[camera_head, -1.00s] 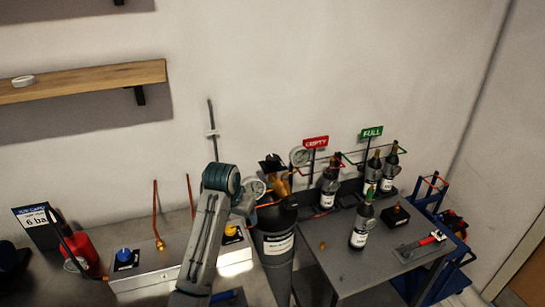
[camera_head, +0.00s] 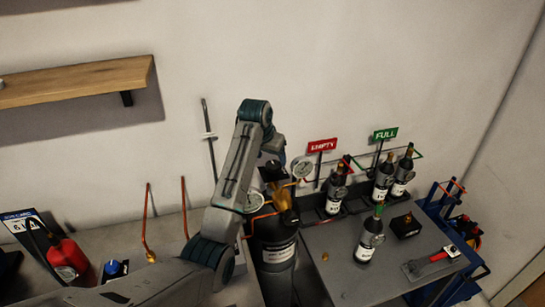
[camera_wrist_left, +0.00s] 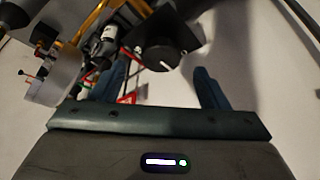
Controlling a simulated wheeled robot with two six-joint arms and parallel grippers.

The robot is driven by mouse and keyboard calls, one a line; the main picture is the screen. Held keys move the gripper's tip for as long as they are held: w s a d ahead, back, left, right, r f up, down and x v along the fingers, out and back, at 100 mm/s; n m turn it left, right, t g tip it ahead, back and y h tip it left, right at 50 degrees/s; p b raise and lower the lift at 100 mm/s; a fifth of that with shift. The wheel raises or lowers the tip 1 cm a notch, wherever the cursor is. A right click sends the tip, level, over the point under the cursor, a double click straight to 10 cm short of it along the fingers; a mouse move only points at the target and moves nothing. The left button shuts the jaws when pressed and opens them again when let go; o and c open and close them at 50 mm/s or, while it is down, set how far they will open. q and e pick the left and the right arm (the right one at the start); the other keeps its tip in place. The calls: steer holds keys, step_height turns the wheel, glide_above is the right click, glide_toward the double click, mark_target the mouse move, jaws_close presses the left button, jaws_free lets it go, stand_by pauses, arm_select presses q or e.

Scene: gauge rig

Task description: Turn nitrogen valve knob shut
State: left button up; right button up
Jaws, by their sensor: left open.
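The dark round valve knob (camera_wrist_left: 158,60) with a white pointer mark shows in the left wrist view, in front of a black square plate. It lies between the lines of my left gripper's two fingers (camera_wrist_left: 158,88), which are apart and empty; the knob looks beyond the fingertips. In the head view my left gripper (camera_head: 272,152) is above the large dark gas cylinder (camera_head: 274,275) with a brass valve (camera_head: 283,196). My arm hides the knob there. My right gripper is not in view.
A pressure gauge (camera_head: 302,168) and copper pipes are beside the valve. A grey table (camera_head: 335,262) at right holds several small bottles, a black box (camera_head: 406,227) and a red-handled tool (camera_head: 436,258). A red container (camera_head: 66,258) stands at left. A wooden shelf (camera_head: 80,82) is on the wall.

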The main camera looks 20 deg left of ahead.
mark_target(273, 164)
arm_select(q)
steer(key=x, duration=0.3)
steer(key=shift+w+f+p, duration=0.2)
steer(key=shift+w+p, duration=0.2)
steer(key=shift+w, duration=0.15)
steer(key=shift+w+f, duration=0.1)
steer(key=shift+f, duration=0.25)
steer(key=shift+s+r, duration=0.1)
steer(key=shift+s, duration=0.35)
steer(key=shift+w, duration=0.15)
steer(key=shift+c, duration=1.1)
steer(key=shift+w+f, duration=0.15)
steer(key=shift+f, duration=0.05)
steer(key=c, duration=0.8)
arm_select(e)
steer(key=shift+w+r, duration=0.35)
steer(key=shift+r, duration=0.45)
